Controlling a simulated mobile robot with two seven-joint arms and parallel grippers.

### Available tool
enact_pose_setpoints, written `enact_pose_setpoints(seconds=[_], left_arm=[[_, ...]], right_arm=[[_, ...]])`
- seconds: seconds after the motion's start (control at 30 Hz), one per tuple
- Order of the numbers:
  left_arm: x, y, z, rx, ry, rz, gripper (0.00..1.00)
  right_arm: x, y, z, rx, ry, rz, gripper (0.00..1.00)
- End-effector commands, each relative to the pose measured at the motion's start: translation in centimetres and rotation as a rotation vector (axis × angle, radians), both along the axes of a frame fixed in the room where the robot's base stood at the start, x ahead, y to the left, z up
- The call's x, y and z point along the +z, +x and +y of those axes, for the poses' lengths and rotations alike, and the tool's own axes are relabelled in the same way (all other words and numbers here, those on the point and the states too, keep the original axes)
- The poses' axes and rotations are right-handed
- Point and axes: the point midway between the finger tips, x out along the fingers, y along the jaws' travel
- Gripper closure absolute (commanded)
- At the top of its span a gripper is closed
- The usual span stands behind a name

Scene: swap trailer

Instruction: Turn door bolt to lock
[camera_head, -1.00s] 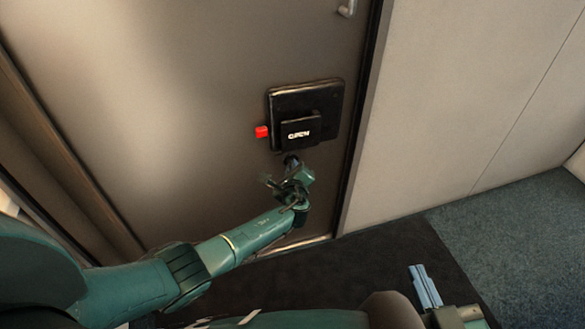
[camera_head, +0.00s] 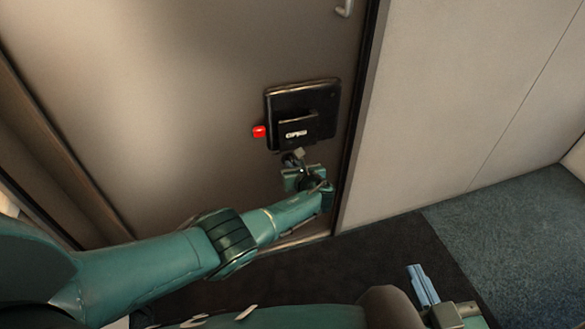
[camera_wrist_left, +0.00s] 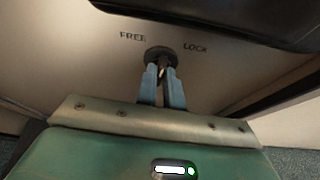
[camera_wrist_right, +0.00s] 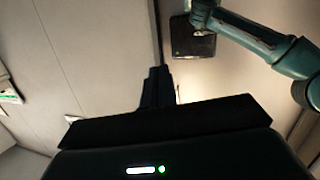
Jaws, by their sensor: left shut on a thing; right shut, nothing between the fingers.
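The door bolt is a dark round knob (camera_wrist_left: 160,54) under the black lock box (camera_head: 302,115) on the grey door. In the left wrist view the knob sits between the printed words FREE, to its left, and LOCK, to its right. My left gripper (camera_wrist_left: 162,76) is shut on the knob from below; its two blue fingers flank the knob's narrow part. In the head view the left gripper (camera_head: 292,160) is just under the box, and the knob is mostly hidden there. My right gripper (camera_head: 423,284) is shut and empty, low at the right, away from the door.
A red button (camera_head: 259,132) sticks out at the box's left side. A metal door handle (camera_head: 345,8) is higher up. A pale wall (camera_head: 455,100) stands right of the door frame. Dark mat and blue-grey carpet (camera_head: 510,245) cover the clear floor.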

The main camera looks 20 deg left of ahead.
Motion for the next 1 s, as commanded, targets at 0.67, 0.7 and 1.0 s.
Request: enact_pose_setpoints(seconds=[0.67,0.7,1.0], left_arm=[[-0.6,0.4,-0.6,0.000,0.469,0.323,1.00],[-0.6,0.4,-0.6,0.000,0.483,0.333,1.00],[-0.5,0.4,-0.6,0.000,0.563,0.389,1.00]], right_arm=[[0.0,0.0,2.0,0.088,0.062,-0.359,1.00],[0.0,0.1,2.0,0.088,0.069,-0.359,1.00],[0.1,0.2,2.2,0.092,0.109,-0.361,1.00]])
